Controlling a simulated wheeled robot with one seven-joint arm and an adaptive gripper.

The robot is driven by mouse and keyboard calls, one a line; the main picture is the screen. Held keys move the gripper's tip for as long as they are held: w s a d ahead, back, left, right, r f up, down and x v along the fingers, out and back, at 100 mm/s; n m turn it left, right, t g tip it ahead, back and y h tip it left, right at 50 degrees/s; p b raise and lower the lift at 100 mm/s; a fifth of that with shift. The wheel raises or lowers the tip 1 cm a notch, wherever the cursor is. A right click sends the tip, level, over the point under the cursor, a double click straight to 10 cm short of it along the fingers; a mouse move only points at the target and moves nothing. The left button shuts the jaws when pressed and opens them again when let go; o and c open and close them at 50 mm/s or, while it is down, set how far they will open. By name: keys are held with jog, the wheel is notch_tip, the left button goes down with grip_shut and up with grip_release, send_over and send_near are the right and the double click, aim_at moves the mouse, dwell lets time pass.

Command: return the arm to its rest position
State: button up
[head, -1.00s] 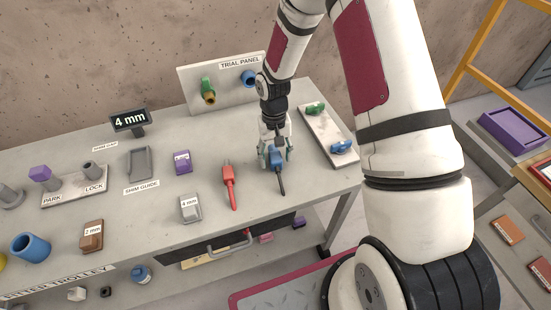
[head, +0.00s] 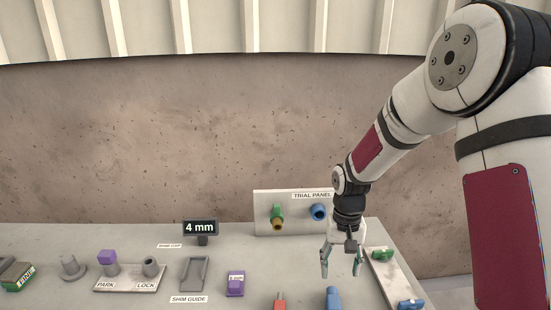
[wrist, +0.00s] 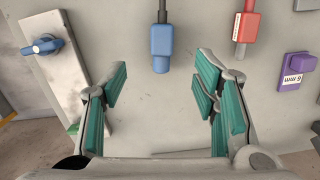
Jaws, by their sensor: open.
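My gripper (head: 341,262) is open and empty above the right part of the grey bench (head: 60,240). In the wrist view its teal-padded fingers (wrist: 165,105) stand wide apart with only bare bench between them. A blue-handled tool (head: 332,297) lies on the bench just in front of the gripper, apart from it. It also shows beyond the fingertips in the wrist view (wrist: 161,47). My arm reaches down to the gripper from the upper right, bent at the elbow.
A red-handled tool (head: 280,301) and a purple block (head: 235,284) lie to the left. The trial panel (head: 262,198) stands behind the gripper. A plate with green and blue valves (head: 388,272) lies at the right. The wall (head: 150,140) is behind; the air above the bench is clear.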

jog(key=s+r+t, duration=0.2)
jog(key=s+r, duration=0.2)
jog(key=r, duration=0.5)
jog(key=s+r+t, duration=0.1)
jog(key=s+r, duration=0.3)
jog(key=r, duration=0.4)
jog(key=s+r+n+t, duration=0.1)
jog(key=s+r+t, duration=0.1)
jog(key=s+r, duration=0.2)
jog(key=s+r+t, duration=0.1)
jog(key=s+r, duration=0.3)
jog(key=s, duration=0.7)
jog(key=shift+s+r+n+t, duration=0.2)
jog(key=shift+r+n+t, duration=0.2)
